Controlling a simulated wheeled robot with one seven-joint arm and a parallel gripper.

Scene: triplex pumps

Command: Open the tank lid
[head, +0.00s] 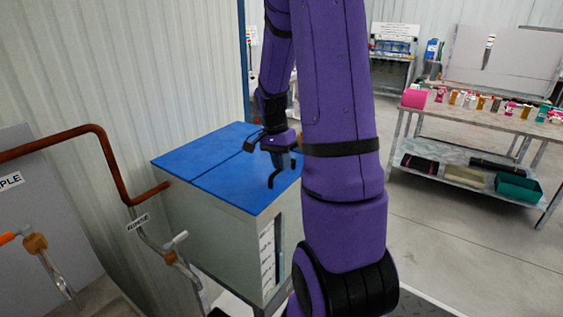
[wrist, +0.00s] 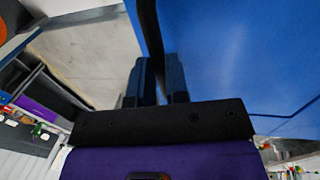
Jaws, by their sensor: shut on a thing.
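The tank is a pale grey box (head: 225,235) with a blue top, left of centre in the head view. A seam divides the blue top, and the blue lid (head: 245,183) on the near side of it looks flat and closed. The lid's blue surface also fills the right of the wrist view (wrist: 235,50). A thin black handle (wrist: 150,35) runs between my two fingers in the wrist view. My gripper (head: 278,160) is above the lid's right part and is shut on this handle. My arm hides the lid's right end.
A brown-red pipe (head: 110,165) and a lower pipe with a tagged valve (head: 170,257) stand left of the tank. A corrugated wall is behind it. A workbench (head: 480,122) with several small items stands at the right, with clear floor before it.

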